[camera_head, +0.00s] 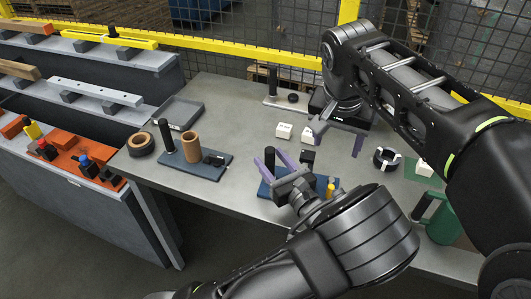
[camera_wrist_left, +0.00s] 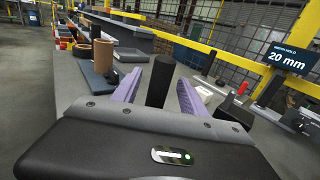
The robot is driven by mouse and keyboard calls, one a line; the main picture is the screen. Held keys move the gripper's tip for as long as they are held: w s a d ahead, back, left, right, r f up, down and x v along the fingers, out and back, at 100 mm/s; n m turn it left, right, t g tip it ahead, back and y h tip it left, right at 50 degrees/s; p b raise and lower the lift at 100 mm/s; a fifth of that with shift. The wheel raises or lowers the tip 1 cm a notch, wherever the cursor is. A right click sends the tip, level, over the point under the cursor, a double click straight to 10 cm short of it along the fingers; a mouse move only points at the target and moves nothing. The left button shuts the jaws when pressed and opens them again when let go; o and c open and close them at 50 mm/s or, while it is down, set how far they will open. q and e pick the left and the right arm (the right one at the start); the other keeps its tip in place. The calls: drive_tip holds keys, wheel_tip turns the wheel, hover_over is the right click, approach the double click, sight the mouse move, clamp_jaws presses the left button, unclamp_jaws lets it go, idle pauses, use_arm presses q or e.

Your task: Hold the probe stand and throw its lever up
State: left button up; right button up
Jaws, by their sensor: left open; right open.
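A blue base (camera_head: 264,189) with an upright dark post (camera_head: 270,161), which I take to be the probe stand, is on the grey table below my left gripper. My left gripper (camera_head: 277,158) is open, with its purple fingers on either side of the post. The post (camera_wrist_left: 160,82) stands between the open fingers in the left wrist view; whether they touch it is unclear. A small black block (camera_head: 307,157) and a yellow piece (camera_head: 330,189) are by the base; I cannot make out the lever. My right gripper (camera_head: 339,136) is open and empty above the table, right of the stand.
Left on the table, another blue plate (camera_head: 207,171) holds a dark post and a brown tube (camera_head: 191,147). A yellow rail and mesh fence stand behind; shelves are at left.

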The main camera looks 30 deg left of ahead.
use_arm(q)
drive_tip(key=v, duration=0.8)
